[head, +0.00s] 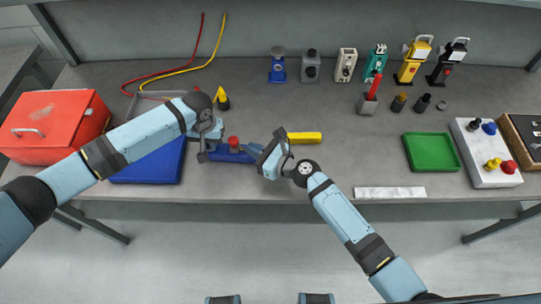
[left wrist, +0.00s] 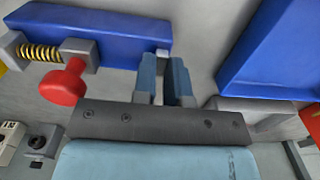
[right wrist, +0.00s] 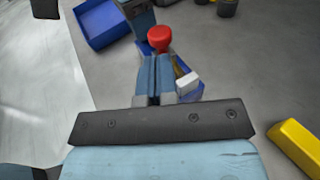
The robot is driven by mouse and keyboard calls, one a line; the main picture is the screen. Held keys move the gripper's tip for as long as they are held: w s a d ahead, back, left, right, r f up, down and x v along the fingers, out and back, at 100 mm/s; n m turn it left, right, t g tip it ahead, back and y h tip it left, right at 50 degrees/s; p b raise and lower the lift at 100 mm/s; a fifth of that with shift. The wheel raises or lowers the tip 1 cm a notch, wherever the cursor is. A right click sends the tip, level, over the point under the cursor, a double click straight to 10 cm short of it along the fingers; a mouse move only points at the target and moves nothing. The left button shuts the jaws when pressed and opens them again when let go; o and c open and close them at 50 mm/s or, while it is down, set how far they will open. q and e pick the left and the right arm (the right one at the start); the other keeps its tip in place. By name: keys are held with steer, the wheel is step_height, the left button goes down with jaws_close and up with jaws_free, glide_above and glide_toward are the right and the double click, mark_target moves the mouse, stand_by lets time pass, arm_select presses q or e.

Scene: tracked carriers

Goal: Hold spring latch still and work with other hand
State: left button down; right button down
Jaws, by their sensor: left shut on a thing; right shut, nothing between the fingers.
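The spring latch is a blue bar (head: 229,156) with a red knob (head: 233,142), lying near the front of the bench. In the left wrist view the bar (left wrist: 90,30), a brass spring (left wrist: 40,52) between grey blocks, and the red knob (left wrist: 66,82) show. My left gripper (head: 208,150) is shut on the latch's left end; the exact contact is partly hidden. It also shows in the left wrist view (left wrist: 165,75). My right gripper (head: 252,150) is shut and empty at the latch's right side. In the right wrist view its fingertips (right wrist: 155,62) are just short of the knob (right wrist: 159,38).
A blue tray (head: 150,166) lies left of the latch, partly under my left arm. A yellow block (head: 304,138) lies right of it. A red toolbox (head: 50,128) stands far left, a green tray (head: 431,152) right. Bench between block and green tray is mostly clear.

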mark_target(237, 143)
steer(key=shift+x, duration=1.7)
